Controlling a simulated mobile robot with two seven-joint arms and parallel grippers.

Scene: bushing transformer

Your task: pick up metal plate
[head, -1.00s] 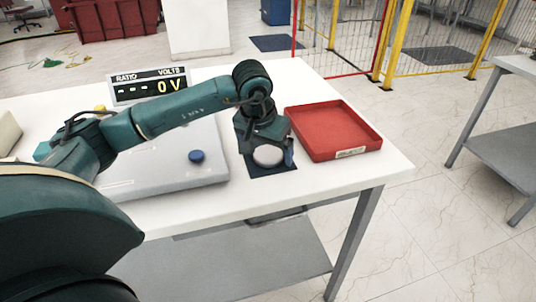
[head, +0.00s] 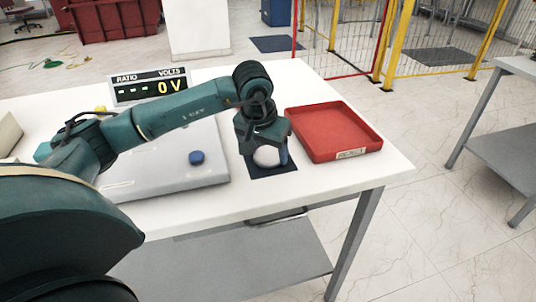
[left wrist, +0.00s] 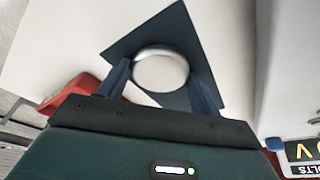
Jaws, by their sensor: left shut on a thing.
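The metal plate is a round, pale silvery disc (head: 267,156) at the front of the white table, over a dark blue square mat (head: 270,171). My left gripper (head: 268,150) comes down on it from above and is shut on it. In the left wrist view the plate (left wrist: 160,70) sits between the two blue fingers (left wrist: 162,84), with the dark mat (left wrist: 182,22) behind it. I cannot tell how far the plate is above the mat. My right gripper is not in view.
A red tray (head: 334,131), empty, stands right of the gripper. A grey box (head: 170,172) with a blue knob (head: 197,158) is to the left. A display (head: 149,86) reading 0 V stands behind it. The table's front edge is close to the mat.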

